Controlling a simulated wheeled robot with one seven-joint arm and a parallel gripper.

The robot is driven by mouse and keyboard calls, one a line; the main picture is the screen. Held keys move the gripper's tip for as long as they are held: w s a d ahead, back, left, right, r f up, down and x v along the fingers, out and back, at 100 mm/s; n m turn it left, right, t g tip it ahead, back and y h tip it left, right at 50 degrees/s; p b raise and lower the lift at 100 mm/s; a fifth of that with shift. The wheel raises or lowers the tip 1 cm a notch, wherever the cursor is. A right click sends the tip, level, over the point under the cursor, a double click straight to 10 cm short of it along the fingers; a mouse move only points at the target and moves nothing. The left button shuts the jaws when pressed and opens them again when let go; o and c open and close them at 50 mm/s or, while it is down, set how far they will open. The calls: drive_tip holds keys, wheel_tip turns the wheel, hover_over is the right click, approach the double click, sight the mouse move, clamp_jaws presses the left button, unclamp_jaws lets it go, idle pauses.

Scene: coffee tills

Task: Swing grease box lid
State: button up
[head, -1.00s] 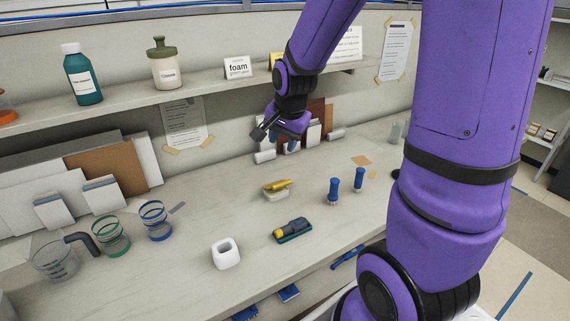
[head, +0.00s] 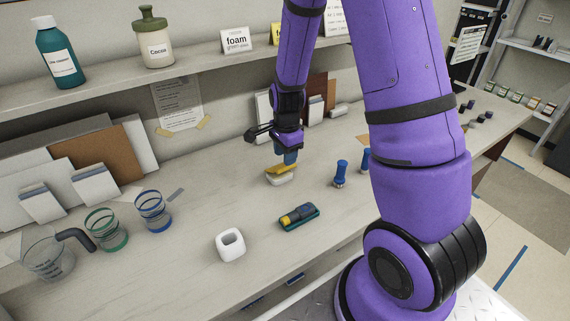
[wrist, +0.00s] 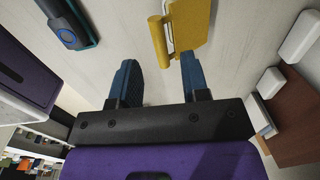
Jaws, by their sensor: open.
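The grease box is a small white box (head: 283,180) with a yellow lid (head: 274,170) on the counter. In the wrist view the yellow lid (wrist: 190,22) is at the top centre, with a rounded yellow edge bar on its left and a thin pale strip beside it. How far the lid stands open I cannot tell. My gripper (head: 288,160) is above and just behind the box in the head view, partly hiding it. In the wrist view its two blue fingers (wrist: 160,68) are apart with bare counter between them, and the lid lies just beyond the tips.
A teal tray with a dark and yellow tool (head: 299,217), a white square cup (head: 230,245) and a blue-handled tool (head: 341,173) stand nearby. Glass cups (head: 153,211) are at left. Boards lean on the wall behind my gripper, under the shelf (head: 110,93).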

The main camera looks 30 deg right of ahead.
drive_tip(key=shift+w+f, duration=0.1)
drive_tip(key=shift+f, duration=2)
clamp_jaws()
